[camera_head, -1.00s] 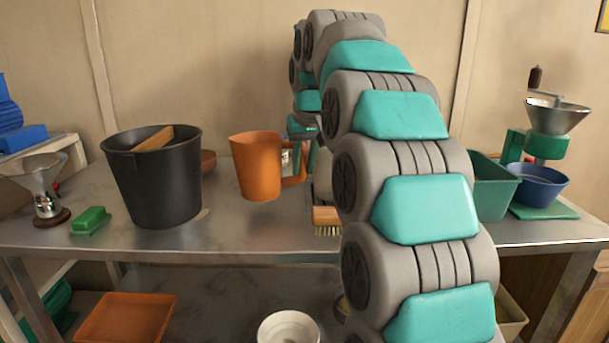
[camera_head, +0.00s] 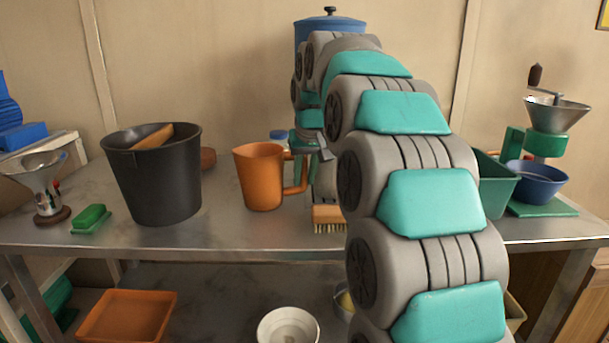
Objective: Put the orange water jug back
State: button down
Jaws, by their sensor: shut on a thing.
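The orange water jug (camera_head: 259,177) stands upright at the middle of the metal table, with its handle on the right. My gripper (camera_head: 309,158) is at the jug's handle, shut on it. My arm hides much of the gripper, so the fingertips show only in part. I cannot tell for certain whether the jug's base touches the table top.
A black bucket (camera_head: 153,183) stands left of the jug. A brush (camera_head: 328,217) lies just right of it, near the front edge. A blue lidded pot (camera_head: 318,27) shows behind my arm. A green bin (camera_head: 494,186) and a blue bowl (camera_head: 537,182) are at right.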

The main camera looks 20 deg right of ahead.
jog(key=c, duration=0.7)
grip_release()
jog(key=v, duration=1.2)
jog(key=shift+r, duration=0.1)
jog(key=s+a+f+g, duration=0.3)
jog(key=s+a+f, duration=0.1)
jog(key=s+f, duration=1.2)
jog(key=s+a+f+n+g, duration=0.1)
jog(key=s+a+f+g, duration=0.2)
jog(key=s+f, duration=1.4)
jog(key=s+a, duration=0.1)
jog(key=s, duration=0.4)
jog(key=shift+s, duration=0.15)
